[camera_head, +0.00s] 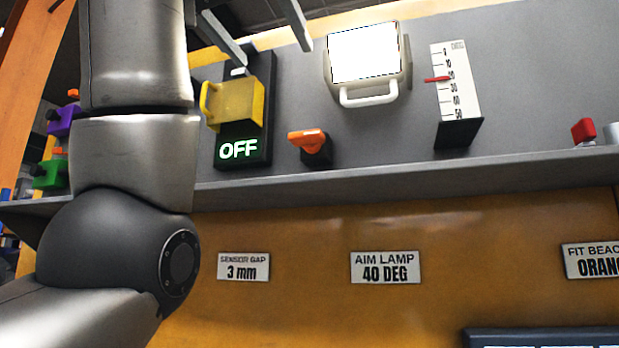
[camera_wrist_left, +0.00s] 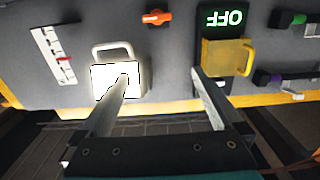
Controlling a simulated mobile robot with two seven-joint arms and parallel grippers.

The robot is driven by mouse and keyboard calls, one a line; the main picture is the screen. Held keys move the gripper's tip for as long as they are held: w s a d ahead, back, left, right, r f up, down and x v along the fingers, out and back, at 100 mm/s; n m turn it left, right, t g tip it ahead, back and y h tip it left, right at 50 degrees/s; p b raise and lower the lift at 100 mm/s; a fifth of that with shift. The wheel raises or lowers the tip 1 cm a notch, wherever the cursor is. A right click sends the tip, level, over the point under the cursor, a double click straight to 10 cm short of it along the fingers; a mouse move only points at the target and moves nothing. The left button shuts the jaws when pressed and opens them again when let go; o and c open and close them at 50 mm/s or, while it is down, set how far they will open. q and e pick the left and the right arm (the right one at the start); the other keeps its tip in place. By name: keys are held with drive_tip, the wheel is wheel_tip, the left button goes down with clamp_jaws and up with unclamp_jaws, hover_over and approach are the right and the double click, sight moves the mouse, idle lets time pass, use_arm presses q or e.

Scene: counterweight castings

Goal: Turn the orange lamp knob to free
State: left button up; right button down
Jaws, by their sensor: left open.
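The orange lamp knob (camera_head: 308,139) sits on a dark base on the grey panel, below and left of the lit lamp (camera_head: 366,55). Its orange handle points left in the head view. The knob also shows at the top of the left wrist view (camera_wrist_left: 156,18). The lamp has a white handle below its bright face, and it shows in the wrist view too (camera_wrist_left: 118,78). My left gripper (camera_head: 274,52) is open and empty, above the knob in the head view and apart from it. Its two fingers show in the wrist view (camera_wrist_left: 163,77). My right gripper is not in view.
A yellow cover (camera_head: 238,103) with a handle sits above a lit OFF sign (camera_head: 238,150), left of the knob. A scale with a red pointer (camera_head: 457,85) stands right of the lamp. A ledge edge (camera_head: 400,171) runs below. My left arm hides part of the left side.

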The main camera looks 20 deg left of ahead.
use_arm(q)
wheel_tip(320, 180, down, 5)
drive_tip(key=b, duration=0.4)
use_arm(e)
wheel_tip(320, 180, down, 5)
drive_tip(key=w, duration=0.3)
use_arm(q)
drive_tip(key=p, duration=0.8)
approach(304, 131)
drive_tip(key=w, duration=0.5)
drive_tip(key=shift+w, duration=0.35)
drive_tip(key=w+p, duration=0.1)
drive_tip(key=w, duration=0.4)
drive_tip(key=shift+d, duration=0.15)
drive_tip(key=shift+w, duration=0.4)
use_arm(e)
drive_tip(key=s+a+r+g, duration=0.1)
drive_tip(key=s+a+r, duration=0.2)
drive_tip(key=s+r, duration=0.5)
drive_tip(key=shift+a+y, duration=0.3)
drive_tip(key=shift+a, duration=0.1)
use_arm(q)
drive_tip(key=c, duration=1.4)
